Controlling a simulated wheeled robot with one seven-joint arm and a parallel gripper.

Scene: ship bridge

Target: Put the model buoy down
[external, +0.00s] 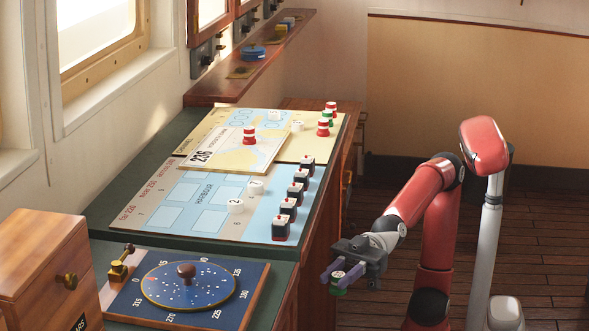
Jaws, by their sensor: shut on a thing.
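My gripper (339,276) is shut on a small model buoy (338,291) with green and white showing. The fingers cover part of its sides. It is held beside the right edge of the chart desk, apparently over the floor; its height is hard to judge. On the desk lies a blue harbour board (205,225) with pale rectangles. Behind it is a sand-and-blue channel board (311,148). A red-and-white buoy (248,136) stands on a white card (236,161) marked 236. Several red or green banded buoys (323,128) stand at the channel board's right edge.
Several black model ships (281,227) line the harbour board's right side. White numbered markers (235,206) stand on the boards. A round blue dial (188,291) and a wooden box (44,270) are in front. A shelf (268,52) runs along the wall.

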